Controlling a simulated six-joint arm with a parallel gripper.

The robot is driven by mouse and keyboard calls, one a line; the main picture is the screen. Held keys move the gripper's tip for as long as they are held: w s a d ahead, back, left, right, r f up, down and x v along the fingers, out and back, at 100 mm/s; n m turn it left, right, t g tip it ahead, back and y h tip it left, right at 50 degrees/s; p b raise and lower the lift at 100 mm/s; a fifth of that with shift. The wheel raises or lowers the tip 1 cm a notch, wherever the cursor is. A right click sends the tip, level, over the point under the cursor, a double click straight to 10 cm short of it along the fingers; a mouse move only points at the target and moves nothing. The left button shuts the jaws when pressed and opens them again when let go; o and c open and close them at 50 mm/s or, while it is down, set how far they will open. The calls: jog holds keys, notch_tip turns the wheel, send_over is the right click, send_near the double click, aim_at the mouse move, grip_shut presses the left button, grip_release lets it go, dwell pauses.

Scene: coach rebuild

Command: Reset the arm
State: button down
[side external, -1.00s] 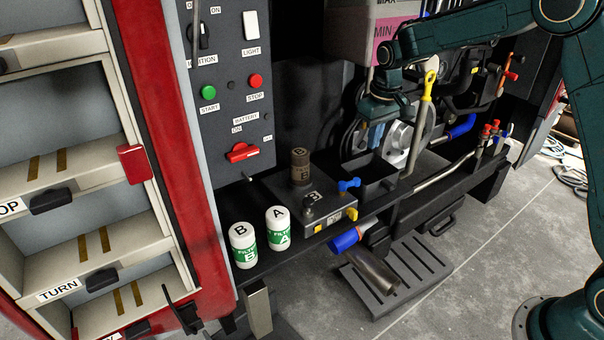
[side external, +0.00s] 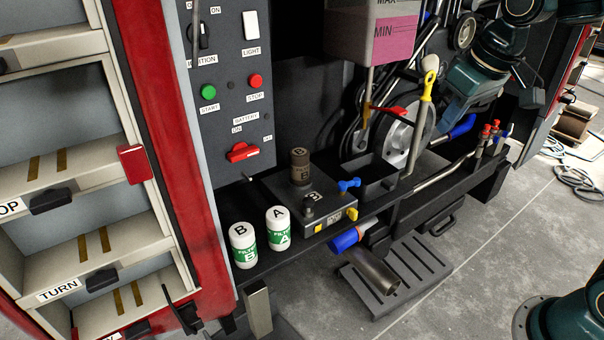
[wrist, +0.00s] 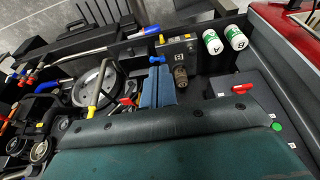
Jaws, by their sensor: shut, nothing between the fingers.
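My gripper (wrist: 156,78) shows in the wrist view as two teal fingers side by side, shut and empty. In the side view my teal wrist and gripper (side external: 462,92) hang at the upper right, apart from the yellow-handled lever (side external: 428,88) in the picture.
Filters A (side external: 278,230) and B (side external: 243,246) stand on the black ledge. A brown filter (side external: 300,167) stands on a grey block (side external: 318,208). The pink tank (side external: 372,38) and a red-handled valve (side external: 390,111) are left of my arm.

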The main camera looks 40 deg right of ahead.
jog(key=s+a+f+t, duration=0.1)
jog(key=s, duration=1.3)
jog(key=shift+s+a+f+t, duration=0.15)
jog(key=shift+s+f+t, duration=0.1)
jog(key=shift+s+t, duration=0.15)
